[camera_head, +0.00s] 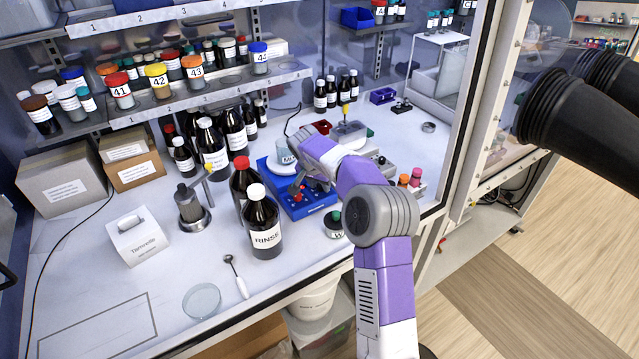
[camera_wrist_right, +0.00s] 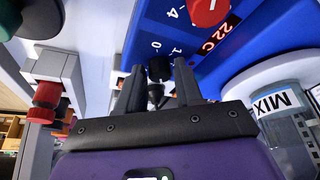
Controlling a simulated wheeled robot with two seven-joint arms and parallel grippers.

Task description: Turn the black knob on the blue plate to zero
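The blue plate (camera_head: 316,209) is a blue hot-plate unit on the bench, with a white top holding a beaker marked MIX (camera_wrist_right: 268,103). In the wrist view the blue plate (camera_wrist_right: 190,45) shows a red knob (camera_wrist_right: 208,10), a red display reading 22 C and scale figures including 0. The black knob (camera_wrist_right: 159,68) is below the 0. My right gripper (camera_wrist_right: 158,78) is open, its two dark fingers on either side of the black knob; whether they touch it I cannot tell. My left gripper is out of view.
A RINSE bottle (camera_head: 262,230) and a brown red-capped bottle (camera_head: 242,181) stand close left of the plate. A small jar (camera_head: 334,224) stands at its front right. Grey units with red knobs (camera_wrist_right: 46,93) are nearby. The front left bench is mostly clear.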

